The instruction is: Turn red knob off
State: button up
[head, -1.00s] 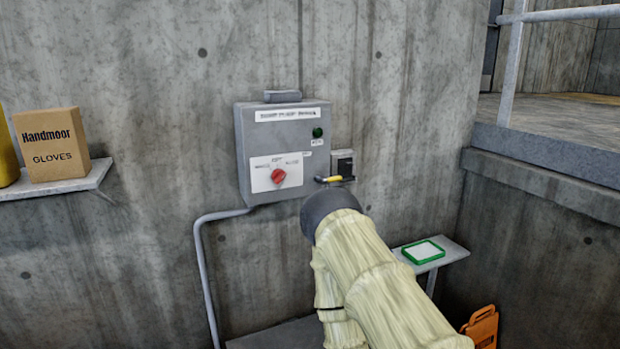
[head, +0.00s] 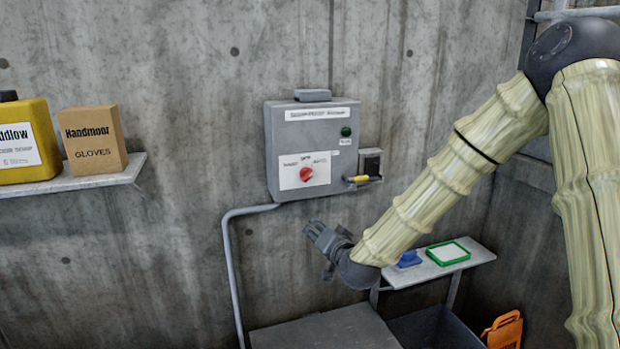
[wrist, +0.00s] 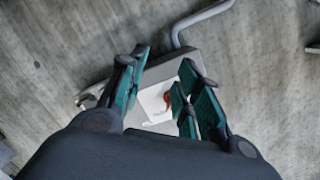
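The red knob (head: 306,174) sits on a white label plate on the front of a grey control box (head: 283,143) on the concrete wall. Position words are printed around the knob; I cannot tell surely which one it points at. My gripper (head: 314,228) is below the box, apart from it, with its fingers toward the wall. In the wrist view my gripper (wrist: 163,68) is open and empty, its teal-padded fingers spread. The red knob (wrist: 167,98) shows between the fingers, beyond them, partly hidden by the right finger.
A yellow-handled switch (head: 360,179) juts from the box's right side. A conduit (head: 228,260) runs down below it. A left shelf (head: 125,176) holds a yellow bottle (head: 28,140) and a gloves carton (head: 93,140). A small shelf (head: 410,276) with a green-rimmed tray (head: 448,253) is near my forearm.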

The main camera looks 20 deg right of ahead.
jog(key=m+t, duration=0.1)
jog(key=t, duration=0.1)
send_near(309, 177)
jog(key=s, duration=0.2)
jog(key=shift+h, duration=0.3)
jog(key=w+p, duration=0.1)
jog(key=w, duration=0.2)
jog(key=w+p, duration=0.1)
jog(key=w, duration=0.3)
jog(key=w+p, duration=0.1)
jog(key=w, duration=0.2)
jog(key=shift+w+a, duration=0.35)
grip_shut()
